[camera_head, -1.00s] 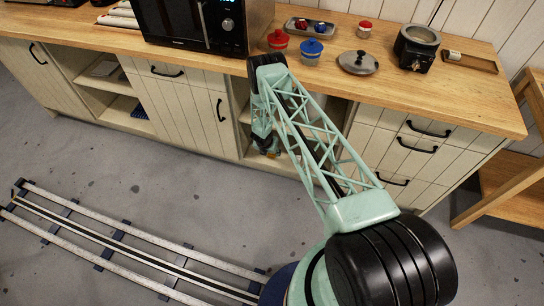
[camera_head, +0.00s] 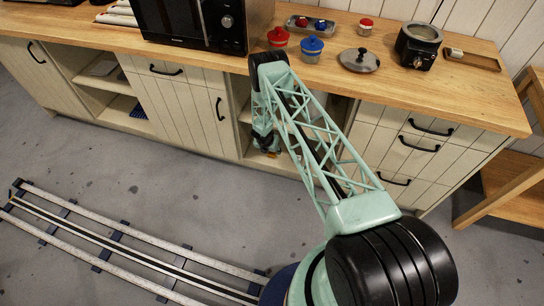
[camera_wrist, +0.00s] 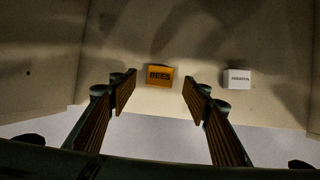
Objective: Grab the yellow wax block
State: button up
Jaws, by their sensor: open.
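The yellow wax block (camera_wrist: 160,76) is an orange-yellow piece with dark "BEES" lettering. In the wrist view it lies on a pale shelf surface, ahead of my gripper and roughly centred between the fingers. My gripper (camera_wrist: 159,92) is open, with a wooden-slatted finger on each side and nothing between them. The block looks just beyond the fingertips, apart from them. In the head view my gripper (camera_head: 268,150) is small and partly hidden at the open cabinet bay under the counter. The block cannot be made out there.
A white lettered block (camera_wrist: 237,79) lies right of the yellow one. Cabinet walls stand on both sides. The wooden counter (camera_head: 470,95) above holds a microwave (camera_head: 190,22), a red pot (camera_head: 278,38), a blue pot (camera_head: 312,48), a lid (camera_head: 358,62) and a black heater (camera_head: 417,46).

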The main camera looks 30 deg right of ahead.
jog(key=shift+b+x, duration=2.2)
jog(key=shift+b, duration=0.4)
jog(key=c, duration=0.9)
jog(key=shift+r, duration=0.1)
jog(key=shift+r+p, duration=0.35)
jog(key=shift+r, duration=0.3)
jog(key=shift+s+a+r, duration=0.1)
jog(key=s+a+p, duration=0.4)
jog(key=s+a, duration=0.8)
jog(key=shift+s+a+p, duration=0.25)
jog(key=shift+p, duration=0.05)
